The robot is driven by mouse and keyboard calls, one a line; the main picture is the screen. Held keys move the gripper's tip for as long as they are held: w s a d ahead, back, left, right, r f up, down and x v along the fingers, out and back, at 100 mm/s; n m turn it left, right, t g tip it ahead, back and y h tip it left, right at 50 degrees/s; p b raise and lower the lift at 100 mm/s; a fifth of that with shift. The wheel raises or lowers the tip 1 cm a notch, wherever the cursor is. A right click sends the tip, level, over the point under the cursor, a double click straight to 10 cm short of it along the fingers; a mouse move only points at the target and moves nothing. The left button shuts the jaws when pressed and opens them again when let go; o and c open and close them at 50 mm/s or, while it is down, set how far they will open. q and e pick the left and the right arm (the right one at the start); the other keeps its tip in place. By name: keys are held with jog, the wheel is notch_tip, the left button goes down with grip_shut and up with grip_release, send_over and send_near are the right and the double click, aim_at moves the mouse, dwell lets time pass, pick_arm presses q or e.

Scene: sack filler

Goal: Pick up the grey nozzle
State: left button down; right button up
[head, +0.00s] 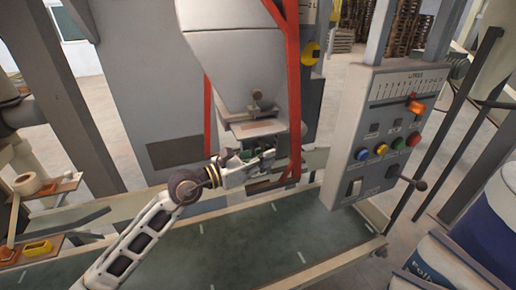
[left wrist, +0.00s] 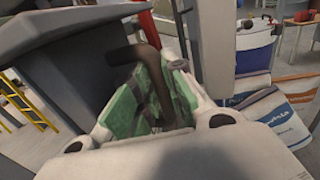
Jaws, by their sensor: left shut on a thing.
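My left gripper (head: 252,166) is in front of the hopper's outlet, above the green belt. In the left wrist view its green-padded fingers (left wrist: 152,92) are shut on a dark grey-brown bent tube (left wrist: 147,58), which appears to be the grey nozzle. The tube's bent end sticks out above the pads and its lower part runs down between them. In the head view the nozzle is too small and too covered by the fingers to make out. My right gripper is in neither view.
The grey hopper (head: 235,60) stands behind my gripper, with red straps (head: 293,90) beside it. A control panel (head: 380,135) with coloured buttons and a lever stands to the right. The green belt (head: 270,240) is clear.

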pick_arm(q)
jog(key=s+d, duration=0.2)
jog(key=s, duration=0.6)
jog(key=shift+s+d, duration=0.3)
jog(key=shift+d, duration=0.05)
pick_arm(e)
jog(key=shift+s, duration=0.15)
pick_arm(q)
jog(key=shift+r, duration=0.1)
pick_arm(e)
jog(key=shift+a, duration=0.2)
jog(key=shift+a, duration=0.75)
